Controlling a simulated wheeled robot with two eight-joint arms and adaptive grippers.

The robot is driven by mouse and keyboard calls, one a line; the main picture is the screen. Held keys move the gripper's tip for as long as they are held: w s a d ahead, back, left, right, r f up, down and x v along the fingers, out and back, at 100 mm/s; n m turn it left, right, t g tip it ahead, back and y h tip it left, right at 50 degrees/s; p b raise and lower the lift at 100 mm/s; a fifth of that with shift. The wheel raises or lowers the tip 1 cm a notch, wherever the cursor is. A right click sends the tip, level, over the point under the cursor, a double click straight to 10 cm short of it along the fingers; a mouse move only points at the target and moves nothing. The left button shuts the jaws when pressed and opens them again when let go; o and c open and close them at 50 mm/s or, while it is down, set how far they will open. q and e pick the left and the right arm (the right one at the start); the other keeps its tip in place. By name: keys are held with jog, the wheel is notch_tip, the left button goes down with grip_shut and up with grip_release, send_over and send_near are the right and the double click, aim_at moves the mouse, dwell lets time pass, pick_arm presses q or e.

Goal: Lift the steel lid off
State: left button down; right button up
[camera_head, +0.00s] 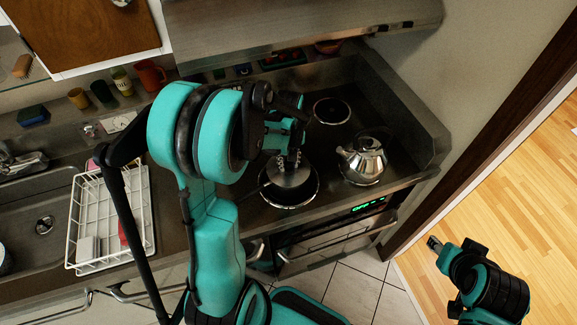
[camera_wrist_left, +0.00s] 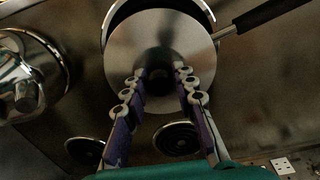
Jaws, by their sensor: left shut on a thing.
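The round steel lid (camera_head: 287,177) is in my left gripper (camera_head: 290,157), which is shut on its dark knob. In the left wrist view the lid (camera_wrist_left: 128,48) lies flat beyond the fingers of the left gripper (camera_wrist_left: 158,82). The pan (camera_head: 300,200) is below it on the front left of the hob, its dark inside showing past the lid's near edge. The lid appears raised above the pan. The pan's black handle (camera_wrist_left: 270,14) shows in the left wrist view. My right gripper (camera_head: 435,244) is away at lower right, over the floor; its jaw opening is unclear.
A steel kettle (camera_head: 364,163) stands close to the right of the pan. A bare coil (camera_head: 331,111) is behind. A white dish rack (camera_head: 75,222) and a sink are at left. Cups line the back ledge. The range hood (camera_head: 290,35) overhangs the hob.

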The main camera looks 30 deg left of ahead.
aim_at(290, 164)
pick_arm(q)
jog(key=shift+s+f, duration=0.1)
jog(key=shift+f, duration=0.1)
pick_arm(e)
jog(key=shift+f, duration=0.1)
pick_arm(q)
jog(key=shift+r, duration=0.45)
jog(key=shift+w+a+r+p, duration=0.1)
jog(key=shift+w+r+p, duration=0.15)
jog(key=shift+r, duration=0.35)
jog(key=shift+w+a+r+p, duration=0.1)
jog(key=shift+r+p, duration=0.1)
jog(key=shift+r, duration=0.4)
jog(key=shift+s+d+r, duration=0.45)
jog(key=shift+d+r, duration=0.15)
jog(key=shift+r, duration=0.15)
jog(key=s+d+r+p, duration=0.4)
jog(key=s+d+r, duration=0.2)
jog(key=d+r, duration=0.2)
jog(key=shift+d+r, duration=0.25)
jog(key=shift+r, duration=0.35)
pick_arm(e)
jog(key=shift+w+a+r, duration=0.1)
jog(key=shift+w+r, duration=0.05)
jog(key=shift+r, duration=1.15)
jog(key=shift+w+a+r, duration=0.1)
jog(key=shift+r, duration=1.15)
